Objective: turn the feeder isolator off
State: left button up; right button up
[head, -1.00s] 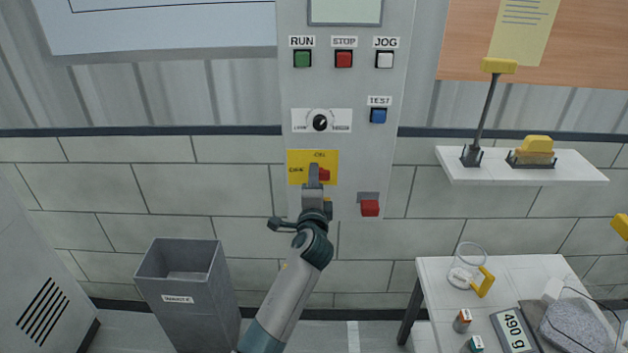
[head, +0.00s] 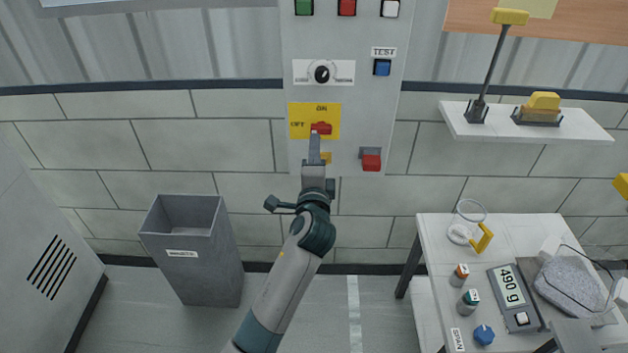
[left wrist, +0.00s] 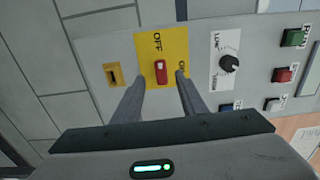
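The feeder isolator is a yellow plate (head: 297,112) on the grey control panel, with a red handle (head: 321,128). The plate reads ON at the top and OFF at the left. The handle lies level, in line with the OFF mark. In the left wrist view, which is turned, the red handle (left wrist: 161,72) also points along OFF. My left gripper (head: 314,138) is just below the handle in the head view. In the left wrist view my left gripper (left wrist: 160,82) has its fingers apart, with the handle showing free beyond the gap.
A selector knob (head: 321,74), a blue TEST button (head: 382,68) and a red block (head: 371,162) are near the isolator. A small yellow slotted part (left wrist: 113,75) sits beside the plate. A grey bin (head: 190,250) stands at lower left, a white table (head: 450,290) at right.

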pick_arm(q)
jog(key=s, duration=0.9)
jog(key=shift+s+b, duration=0.25)
jog(key=shift+b, duration=0.1)
jog(key=s+a+f+n+g+h, duration=0.1)
jog(key=s+a+f+n+g, duration=0.15)
jog(key=f, duration=0.95)
jog(key=s+a+f+n+g, duration=0.15)
jog(key=s+f, duration=0.25)
jog(key=f, duration=0.8)
jog(key=s+a+f+n+g+h, duration=0.1)
jog(key=s+f+n+g, duration=0.15)
jog(key=f, duration=0.95)
jog(key=s+a+f+n+g, duration=0.3)
jog(key=s+a+f, duration=0.3)
jog(key=s+f, duration=0.6)
jog(key=s+a+f+n+g, duration=0.3)
jog(key=s+a+f+n, duration=0.3)
jog(key=s+f, duration=0.6)
jog(key=s, duration=0.2)
jog(key=shift+s+a+f+y, duration=0.25)
jog(key=shift+s+a+y, duration=0.1)
jog(key=shift+a+y, duration=0.05)
